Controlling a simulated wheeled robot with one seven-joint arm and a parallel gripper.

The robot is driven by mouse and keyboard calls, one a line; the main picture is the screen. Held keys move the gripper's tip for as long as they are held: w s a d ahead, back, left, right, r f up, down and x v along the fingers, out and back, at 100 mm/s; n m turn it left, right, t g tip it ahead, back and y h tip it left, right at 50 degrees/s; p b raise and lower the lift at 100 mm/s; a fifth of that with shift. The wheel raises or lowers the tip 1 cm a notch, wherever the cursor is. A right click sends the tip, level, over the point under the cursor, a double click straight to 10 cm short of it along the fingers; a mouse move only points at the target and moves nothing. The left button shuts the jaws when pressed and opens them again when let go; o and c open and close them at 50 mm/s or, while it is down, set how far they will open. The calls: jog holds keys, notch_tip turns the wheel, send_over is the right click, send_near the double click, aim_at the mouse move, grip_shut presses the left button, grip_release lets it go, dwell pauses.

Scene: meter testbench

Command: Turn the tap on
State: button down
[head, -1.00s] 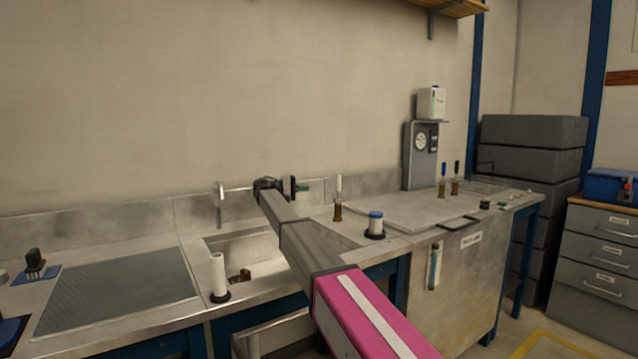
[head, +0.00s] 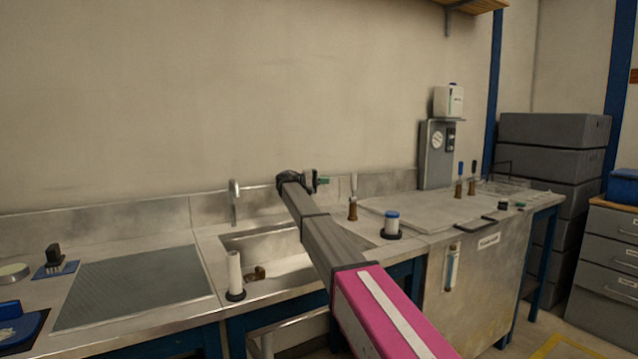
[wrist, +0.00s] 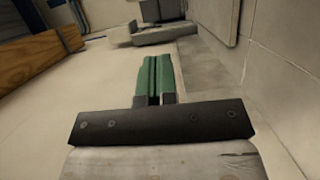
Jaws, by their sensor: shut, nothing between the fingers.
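The tap (head: 234,203) is a slim metal spout standing at the back left of the sink (head: 270,238). A thin bar (head: 257,187) runs from its top to the right, towards my arm. My gripper (head: 325,181) is to the right of the tap, above the back of the bench, with its green fingertips pointing right, away from the spout. In the wrist view its two green fingers (wrist: 157,80) are together with nothing between them. My arm hides part of the sink and whatever lies behind it. The tap does not show in the wrist view.
A brown-handled brush (head: 353,205) and a blue-capped jar (head: 392,224) stand right of the sink. A white cylinder (head: 234,272) stands at its front left. The ribbed drainboard (head: 135,287) is bare. A grey dispenser panel (head: 437,155) stands farther right.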

aim_at(353, 187)
jog(key=s+d, duration=0.1)
jog(key=d, duration=0.7)
jog(key=shift+s, duration=0.1)
jog(key=shift+s+d+m, duration=0.1)
jog(key=shift+s+m, duration=0.05)
jog(key=shift+m, duration=0.15)
